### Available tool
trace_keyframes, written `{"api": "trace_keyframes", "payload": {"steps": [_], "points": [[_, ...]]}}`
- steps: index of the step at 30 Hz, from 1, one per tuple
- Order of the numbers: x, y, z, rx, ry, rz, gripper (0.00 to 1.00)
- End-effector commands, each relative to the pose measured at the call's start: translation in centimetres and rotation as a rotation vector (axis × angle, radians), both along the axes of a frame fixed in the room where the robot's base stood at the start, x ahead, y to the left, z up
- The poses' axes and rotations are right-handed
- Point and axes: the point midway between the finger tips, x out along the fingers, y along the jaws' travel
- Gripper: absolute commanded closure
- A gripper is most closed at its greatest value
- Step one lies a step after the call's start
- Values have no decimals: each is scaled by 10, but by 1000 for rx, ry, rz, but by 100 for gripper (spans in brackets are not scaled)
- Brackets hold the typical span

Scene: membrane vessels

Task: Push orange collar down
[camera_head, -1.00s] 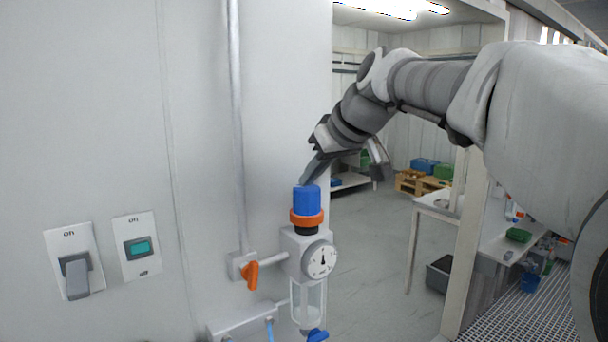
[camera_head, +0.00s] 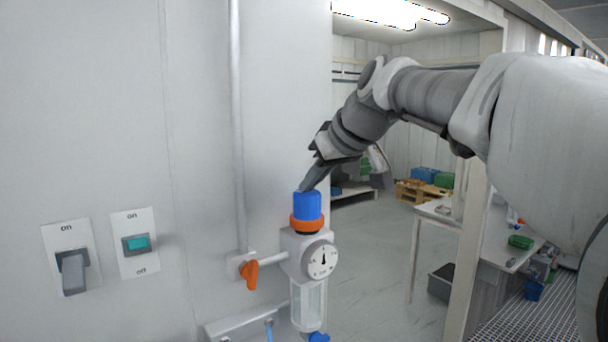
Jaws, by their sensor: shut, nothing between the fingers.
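The orange collar (camera_head: 306,222) is a ring around the base of the blue cap (camera_head: 307,205), on top of the grey regulator body (camera_head: 297,242) by the wall. A thin dark band shows just under the collar. My gripper (camera_head: 305,190) is shut and empty, reaching down from the upper right. Its fingertips are at the top of the blue cap, above the collar; I cannot tell whether they touch the cap.
A round gauge (camera_head: 320,259) and a clear bowl (camera_head: 308,304) are on the regulator. An orange valve handle (camera_head: 250,274) sits to its left on the pipe. A lever switch (camera_head: 72,270) and a teal button (camera_head: 137,243) are on the left wall. A table (camera_head: 440,213) stands behind, right.

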Motion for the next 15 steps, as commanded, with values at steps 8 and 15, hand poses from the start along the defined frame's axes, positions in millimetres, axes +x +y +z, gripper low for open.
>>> {"api": "trace_keyframes", "payload": {"steps": [8,15], "points": [[-2,3,5,-8,31,3,100],[-9,3,47,-2,1,-3,100]]}}
